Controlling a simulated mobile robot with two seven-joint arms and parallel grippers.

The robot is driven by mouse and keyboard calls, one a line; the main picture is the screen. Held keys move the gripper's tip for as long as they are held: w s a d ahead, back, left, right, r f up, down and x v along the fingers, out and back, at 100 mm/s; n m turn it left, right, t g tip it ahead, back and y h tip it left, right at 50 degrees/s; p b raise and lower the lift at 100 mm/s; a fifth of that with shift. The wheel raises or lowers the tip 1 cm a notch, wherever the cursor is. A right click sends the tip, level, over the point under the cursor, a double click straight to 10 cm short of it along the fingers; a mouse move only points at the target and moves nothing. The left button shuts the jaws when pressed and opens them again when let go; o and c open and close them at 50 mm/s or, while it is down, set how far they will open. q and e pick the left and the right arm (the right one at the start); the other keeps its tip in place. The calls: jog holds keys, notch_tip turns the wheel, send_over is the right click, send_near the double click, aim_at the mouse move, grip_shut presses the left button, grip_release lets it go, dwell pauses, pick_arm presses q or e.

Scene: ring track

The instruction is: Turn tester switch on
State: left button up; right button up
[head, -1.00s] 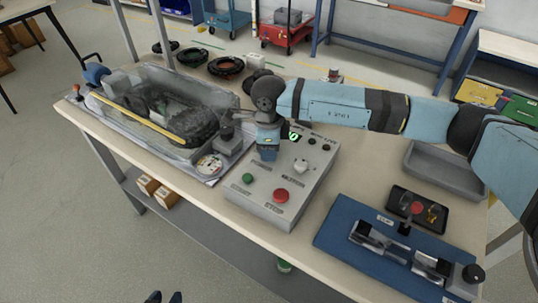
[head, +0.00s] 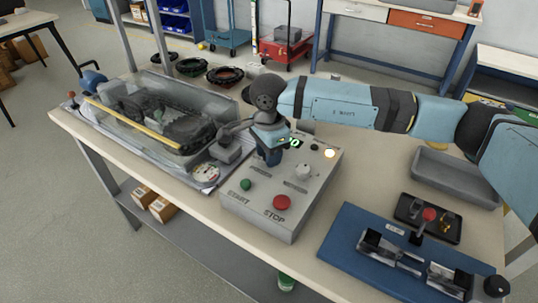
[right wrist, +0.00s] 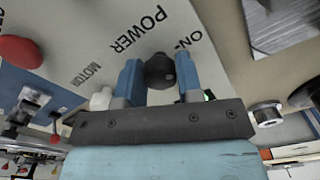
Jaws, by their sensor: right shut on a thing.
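The tester is a grey sloped control box (head: 250,210) on the bench. It has a green START button (head: 246,185), a red STOP button (head: 282,202), a pale knob (head: 303,172), a green-lit display (head: 296,143) and a glowing lamp (head: 329,154). My right gripper (head: 272,158) reaches down onto the box's upper left part and covers the switch in the head view. In the right wrist view, the black switch knob (right wrist: 159,71) sits between the blue fingers, beside the printed words POWER and ON. The right gripper is shut on this knob. My left gripper is out of view.
A clear-covered machine (head: 165,115) with a yellow bar stands left of the box. A blue fixture plate (head: 345,228) with clamps, a black tray (head: 446,228) and an empty grey bin (head: 455,178) are on the right. Bare bench lies between the box and plate.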

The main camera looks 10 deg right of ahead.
jog(key=shift+r, duration=0.1)
dwell(0.3)
jog(key=o, duration=0.9)
notch_tip(320, 180, up, 14)
jog(key=shift+f+p, duration=0.1)
jog(key=shift+p, duration=0.4)
